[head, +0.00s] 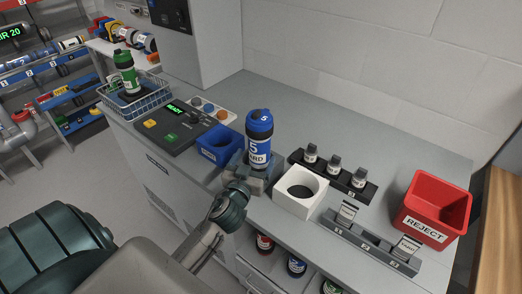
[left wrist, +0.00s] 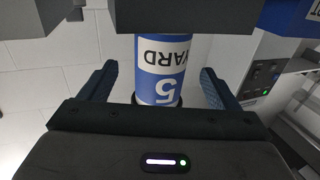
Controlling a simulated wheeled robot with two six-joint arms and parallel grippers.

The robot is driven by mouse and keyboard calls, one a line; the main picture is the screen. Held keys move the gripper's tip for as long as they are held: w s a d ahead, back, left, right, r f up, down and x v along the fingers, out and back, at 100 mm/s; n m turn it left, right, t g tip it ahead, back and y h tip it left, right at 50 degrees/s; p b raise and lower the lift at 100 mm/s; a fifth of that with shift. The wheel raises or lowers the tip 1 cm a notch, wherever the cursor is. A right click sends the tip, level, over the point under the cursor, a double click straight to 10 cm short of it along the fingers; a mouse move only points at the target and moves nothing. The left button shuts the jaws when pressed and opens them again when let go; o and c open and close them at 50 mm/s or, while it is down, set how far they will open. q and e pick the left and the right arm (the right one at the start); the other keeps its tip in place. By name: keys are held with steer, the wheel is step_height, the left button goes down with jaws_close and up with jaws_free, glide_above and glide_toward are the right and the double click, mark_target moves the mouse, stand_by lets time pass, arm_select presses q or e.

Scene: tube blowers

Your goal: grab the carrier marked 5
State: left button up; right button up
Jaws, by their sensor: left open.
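The carrier marked 5 (head: 258,142) is a blue and white cylinder with a blue cap. It stands upright near the front edge of the counter, beside a blue bin. In the left wrist view the carrier (left wrist: 158,72) appears upside down, with its 5 and part of a word showing. My left gripper (head: 260,172) is at the lower part of the carrier. Its two fingers stand open on either side, with a visible gap on each side. The carrier's base is hidden by the gripper. My right gripper is in neither view.
A blue bin (head: 220,146) sits close to the left of the carrier, and a white block with a round hole (head: 301,206) close to the right. Dark racks and a red REJECT bin (head: 413,218) stand further right. A wire basket (head: 163,98) holds a green carrier (head: 128,80).

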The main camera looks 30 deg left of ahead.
arm_select(q)
steer(key=shift+r+x, duration=0.2)
steer(key=shift+x, duration=0.75)
steer(key=shift+w+a+p, duration=0.1)
steer(key=shift+w+p, duration=0.2)
steer(key=shift+p, duration=0.05)
steer(key=p+x, duration=0.2)
steer(key=x, duration=0.2)
steer(key=shift+w+a+r+p, duration=0.1)
steer(key=shift+r+p, duration=0.05)
steer(key=shift+p, duration=0.15)
steer(key=shift+w+a, duration=0.1)
steer(key=shift+w, duration=0.35)
steer(key=shift+s, duration=0.1)
steer(key=c, duration=1.2)
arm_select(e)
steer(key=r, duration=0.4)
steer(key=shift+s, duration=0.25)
